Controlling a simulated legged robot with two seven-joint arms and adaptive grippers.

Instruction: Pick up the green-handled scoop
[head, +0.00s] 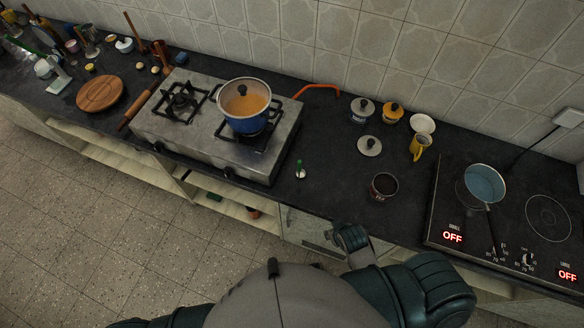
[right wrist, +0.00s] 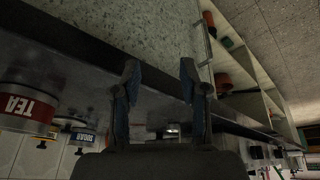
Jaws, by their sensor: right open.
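The green-handled scoop (head: 300,170) is small and stands out on the dark counter in the head view, just right of the stove's front corner. Its green handle points away from the counter edge. My right gripper (head: 350,238) is at the counter's front edge, to the right of and nearer than the scoop, and apart from it. In the right wrist view my right gripper (right wrist: 158,82) is open, with nothing between its fingertips. A small shiny spot shows low between the fingers there; I cannot tell if it is the scoop. My left gripper is out of view.
A two-burner stove (head: 190,150) with a blue pot (head: 245,112) stands left of the scoop. An open tea tin (head: 383,187) stands to the right; its label shows in the wrist view (right wrist: 28,105). An induction hob (head: 520,215) is farther right. Counter around the scoop is clear.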

